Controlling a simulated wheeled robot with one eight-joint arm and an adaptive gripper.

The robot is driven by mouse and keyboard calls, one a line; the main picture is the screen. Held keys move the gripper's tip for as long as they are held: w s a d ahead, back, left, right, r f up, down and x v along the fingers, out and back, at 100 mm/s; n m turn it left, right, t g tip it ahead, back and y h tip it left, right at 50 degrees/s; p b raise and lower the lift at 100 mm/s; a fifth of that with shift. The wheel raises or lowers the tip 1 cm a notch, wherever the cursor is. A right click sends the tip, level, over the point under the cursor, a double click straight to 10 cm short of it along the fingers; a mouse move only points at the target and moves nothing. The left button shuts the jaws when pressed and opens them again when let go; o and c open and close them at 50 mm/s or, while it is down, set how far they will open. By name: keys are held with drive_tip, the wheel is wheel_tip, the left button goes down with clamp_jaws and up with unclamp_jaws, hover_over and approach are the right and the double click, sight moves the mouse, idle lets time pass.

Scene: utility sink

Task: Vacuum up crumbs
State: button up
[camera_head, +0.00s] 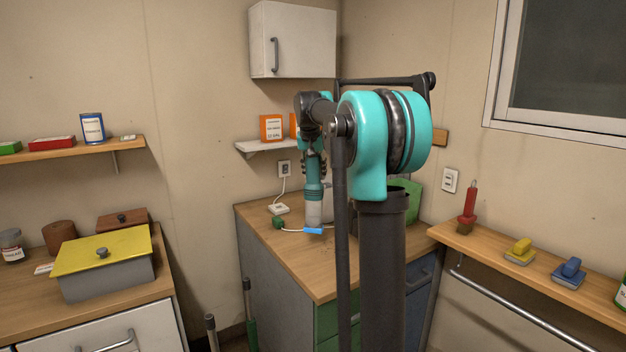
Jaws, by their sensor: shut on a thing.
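My gripper (313,160) is over the middle counter, partly covered by my own arm. It is shut on an upright handheld vacuum (314,207), which has a teal upper part, a pale grey body and a blue end piece (313,231). The blue end is down at the wooden counter top (293,262); I cannot tell whether it touches. A few faint dark specks on the counter near it may be crumbs, but they are too small to be sure.
A small green block (278,223) and a thin white strip lie left of the vacuum. A white plug box (279,209) with a cord is behind. A green container (416,197) is partly hidden by my arm. A shelf (260,146) hangs above. The counter's front left is clear.

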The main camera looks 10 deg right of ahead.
drive_tip(key=shift+r, duration=1.05)
